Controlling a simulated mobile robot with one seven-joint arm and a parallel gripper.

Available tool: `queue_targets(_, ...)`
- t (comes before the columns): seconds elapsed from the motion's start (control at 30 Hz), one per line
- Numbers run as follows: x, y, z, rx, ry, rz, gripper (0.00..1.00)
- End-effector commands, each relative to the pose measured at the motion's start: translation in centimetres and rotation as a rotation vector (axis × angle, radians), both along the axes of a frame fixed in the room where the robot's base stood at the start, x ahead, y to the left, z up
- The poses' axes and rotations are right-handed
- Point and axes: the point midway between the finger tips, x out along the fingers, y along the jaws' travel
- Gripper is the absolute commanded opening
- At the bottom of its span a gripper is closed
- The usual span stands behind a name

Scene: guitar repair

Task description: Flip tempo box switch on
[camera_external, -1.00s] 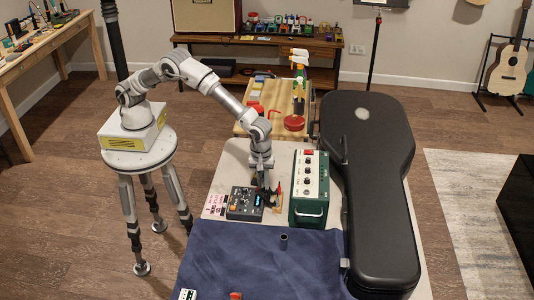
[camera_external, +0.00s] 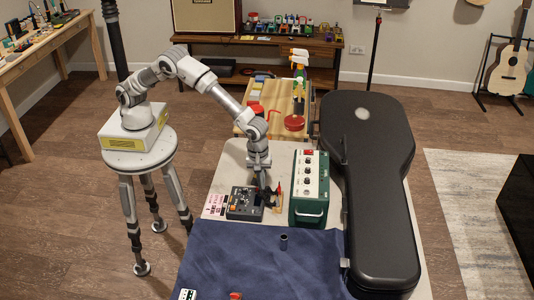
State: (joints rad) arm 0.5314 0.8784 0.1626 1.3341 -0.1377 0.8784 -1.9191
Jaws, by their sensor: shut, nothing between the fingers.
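A dark box with small knobs and buttons (camera_external: 240,208), which looks like the tempo box, lies on the pale worktop just left of my gripper. Its switch is too small to make out. My gripper (camera_external: 268,198) points down at the box's right edge, shut and empty. I cannot tell whether the fingers touch the box. A green box with a white knob panel and a red display (camera_external: 310,200) stands to the right of my gripper.
Small red and yellow items (camera_external: 279,194) stand between the two boxes. A black guitar case (camera_external: 368,180) fills the right side. A blue cloth (camera_external: 255,262) covers the front, with a small dark cylinder (camera_external: 283,241) on it. A pink printed card (camera_external: 214,206) lies left.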

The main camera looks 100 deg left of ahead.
Motion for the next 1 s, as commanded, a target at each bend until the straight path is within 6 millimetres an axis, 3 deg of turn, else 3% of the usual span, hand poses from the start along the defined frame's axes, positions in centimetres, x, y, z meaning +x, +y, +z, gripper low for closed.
queue_targets(0.03,-1.4,0.0,-1.6,0.011,0.045,-0.003,0.00)
queue_targets(0.27,-1.4,-0.2,0.0,0.008,0.040,-0.005,0.00)
queue_targets(0.7,-0.4,0.0,9.9,-0.003,0.000,-0.001,0.00)
queue_targets(1.0,-0.4,0.0,13.8,-0.002,-0.002,-0.001,0.00)
